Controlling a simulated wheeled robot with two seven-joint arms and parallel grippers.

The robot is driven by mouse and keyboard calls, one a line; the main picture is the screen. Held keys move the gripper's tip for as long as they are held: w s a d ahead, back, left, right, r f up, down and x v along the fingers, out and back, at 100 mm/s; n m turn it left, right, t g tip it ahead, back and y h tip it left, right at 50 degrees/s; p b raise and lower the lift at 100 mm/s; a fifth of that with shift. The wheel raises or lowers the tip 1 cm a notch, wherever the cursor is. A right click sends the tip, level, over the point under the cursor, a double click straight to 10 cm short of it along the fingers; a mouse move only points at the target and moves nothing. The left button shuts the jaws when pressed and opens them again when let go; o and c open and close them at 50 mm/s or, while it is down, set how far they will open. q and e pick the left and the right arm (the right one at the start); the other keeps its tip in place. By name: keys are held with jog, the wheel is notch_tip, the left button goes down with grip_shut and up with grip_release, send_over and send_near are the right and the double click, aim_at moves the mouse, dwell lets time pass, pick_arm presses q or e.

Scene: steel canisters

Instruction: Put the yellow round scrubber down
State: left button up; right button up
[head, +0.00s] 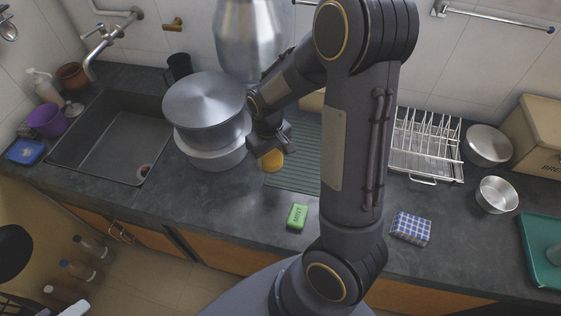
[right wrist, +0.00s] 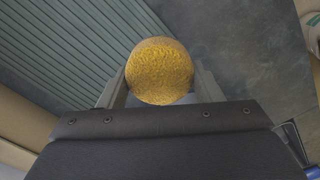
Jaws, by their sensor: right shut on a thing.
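The yellow round scrubber (head: 272,160) is held in my right gripper (head: 268,148), a little right of the stacked steel pots in the head view. In the right wrist view the scrubber (right wrist: 160,71) sits between the two fingers, which are shut on it. It appears over the counter near the edge of the green ribbed mat (head: 293,168); whether it touches the surface I cannot tell. The mat also shows in the right wrist view (right wrist: 80,45). My left gripper is not in view.
Stacked steel pots (head: 205,100) stand close left of my gripper, with a tall steel canister (head: 250,40) behind. A green soap bar (head: 298,217) lies in front. A wire dish rack (head: 425,150) is to the right. The sink (head: 120,145) is at left. Counter in front of the pots is clear.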

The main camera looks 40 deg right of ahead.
send_over(281, 172)
notch_tip(281, 172, down, 4)
jog(key=shift+w+a+f, duration=0.1)
jog(key=shift+a, duration=0.05)
jog(key=f+p, duration=0.1)
jog(key=f, duration=0.2)
jog(key=shift+d, duration=0.2)
jog(key=shift+f, duration=0.3)
jog(key=shift+f, duration=0.25)
jog(key=o, duration=0.9)
jog(key=shift+r, duration=0.1)
